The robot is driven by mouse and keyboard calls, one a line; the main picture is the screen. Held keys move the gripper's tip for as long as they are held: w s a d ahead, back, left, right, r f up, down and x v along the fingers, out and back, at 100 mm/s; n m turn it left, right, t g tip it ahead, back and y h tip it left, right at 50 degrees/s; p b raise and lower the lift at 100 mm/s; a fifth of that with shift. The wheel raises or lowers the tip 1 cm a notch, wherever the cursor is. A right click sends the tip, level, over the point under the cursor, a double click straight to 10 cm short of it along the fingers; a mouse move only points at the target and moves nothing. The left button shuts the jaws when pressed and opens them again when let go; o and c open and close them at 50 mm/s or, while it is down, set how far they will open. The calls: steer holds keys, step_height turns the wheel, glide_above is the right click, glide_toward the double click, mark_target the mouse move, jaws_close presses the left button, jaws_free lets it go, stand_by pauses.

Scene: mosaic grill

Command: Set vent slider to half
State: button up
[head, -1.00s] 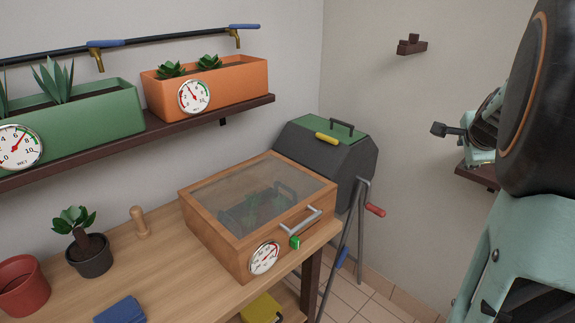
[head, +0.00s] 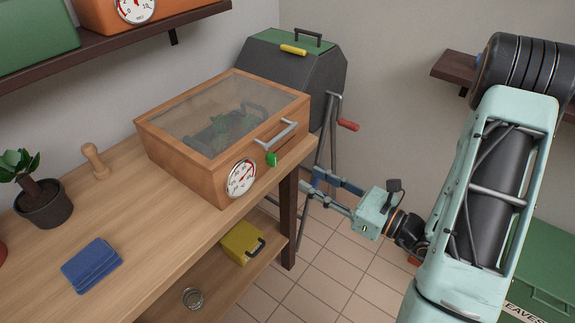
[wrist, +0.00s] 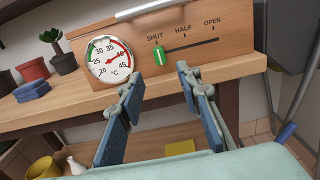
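The vent slider is a green knob (head: 272,159) on the front of a glass-topped wooden box (head: 180,175). In the wrist view the green knob (wrist: 158,56) sits at the SHUT end of a dark horizontal slot (wrist: 193,45), with HALF at the middle and OPEN at the right end. My gripper (head: 309,179) is in front of the box, below and to the right of the knob in the head view. In the wrist view its two blue-padded fingers (wrist: 160,75) are spread and empty, with the knob showing between and beyond their tips. They appear apart from the knob.
A round dial gauge (wrist: 109,57) is left of the knob, and a metal handle (head: 277,134) is above it. The wooden table edge (wrist: 50,130) runs below the box. Open floor lies right of the table.

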mark_target(276, 161)
steer(key=x, duration=1)
steer(key=shift+w+a, duration=0.15)
steer(key=shift+a, duration=0.15)
jaws_close()
steer(key=shift+w+d, duration=0.1)
